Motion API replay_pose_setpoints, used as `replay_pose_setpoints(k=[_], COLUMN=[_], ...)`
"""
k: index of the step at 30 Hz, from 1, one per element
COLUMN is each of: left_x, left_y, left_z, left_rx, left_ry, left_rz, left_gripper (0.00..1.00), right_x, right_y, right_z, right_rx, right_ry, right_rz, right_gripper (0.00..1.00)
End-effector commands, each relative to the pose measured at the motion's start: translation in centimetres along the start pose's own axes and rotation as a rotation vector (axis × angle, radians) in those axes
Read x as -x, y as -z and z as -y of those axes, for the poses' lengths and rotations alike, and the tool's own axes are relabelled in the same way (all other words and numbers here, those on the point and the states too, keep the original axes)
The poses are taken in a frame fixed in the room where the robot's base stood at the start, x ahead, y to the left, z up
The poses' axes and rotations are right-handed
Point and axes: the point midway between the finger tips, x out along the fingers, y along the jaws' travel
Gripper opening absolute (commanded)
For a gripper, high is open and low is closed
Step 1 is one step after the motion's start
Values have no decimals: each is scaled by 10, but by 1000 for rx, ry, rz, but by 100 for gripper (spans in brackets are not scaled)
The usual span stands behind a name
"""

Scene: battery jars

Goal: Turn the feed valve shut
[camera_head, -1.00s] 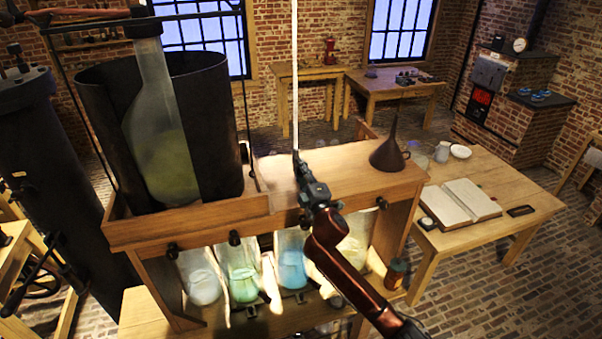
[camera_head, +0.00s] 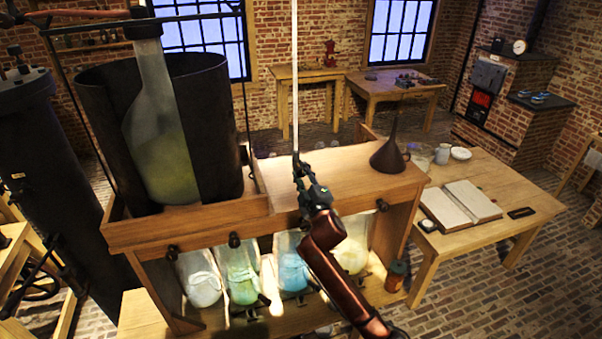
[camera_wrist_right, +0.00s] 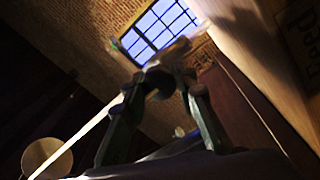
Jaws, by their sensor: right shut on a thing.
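My right gripper (camera_head: 300,172) is at the middle of the wooden stand, by the front edge of its top, in the head view. In the right wrist view its fingers (camera_wrist_right: 165,88) are closed on a small blurred dark fitting (camera_wrist_right: 165,68), which looks like the feed valve. Its handle angle is too blurred to tell. A board at the upper right bears a partly readable label (camera_wrist_right: 300,38) that seems to say "Feed". A thin white vertical line (camera_head: 295,70) runs down to the gripper. My left gripper is not in view.
The wooden stand (camera_head: 195,228) carries a big flask (camera_head: 160,150) in a dark shell and a dark funnel (camera_head: 390,155). Jars (camera_head: 292,270) with coloured contents stand below, behind small dark knobs. A table (camera_head: 480,240) with an open book (camera_head: 462,203) is at right.

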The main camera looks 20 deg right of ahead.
Motion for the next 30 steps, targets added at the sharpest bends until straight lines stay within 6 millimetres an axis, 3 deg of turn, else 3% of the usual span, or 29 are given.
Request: replay_pose_setpoints(k=[4,5,12,23,30], left_x=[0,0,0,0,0], left_y=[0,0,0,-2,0], left_z=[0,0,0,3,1], left_rx=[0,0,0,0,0], left_ry=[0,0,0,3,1], left_rz=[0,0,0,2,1], left_gripper=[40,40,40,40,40], right_x=[0,0,0,5,44], right_y=[0,0,0,0,-1], right_z=[1,1,1,0,1], right_rx=[-2,-2,0,1,1], right_ry=[2,2,1,0,0], right_rz=[1,1,0,-1,0], right_gripper=[2,27,44,44,44])
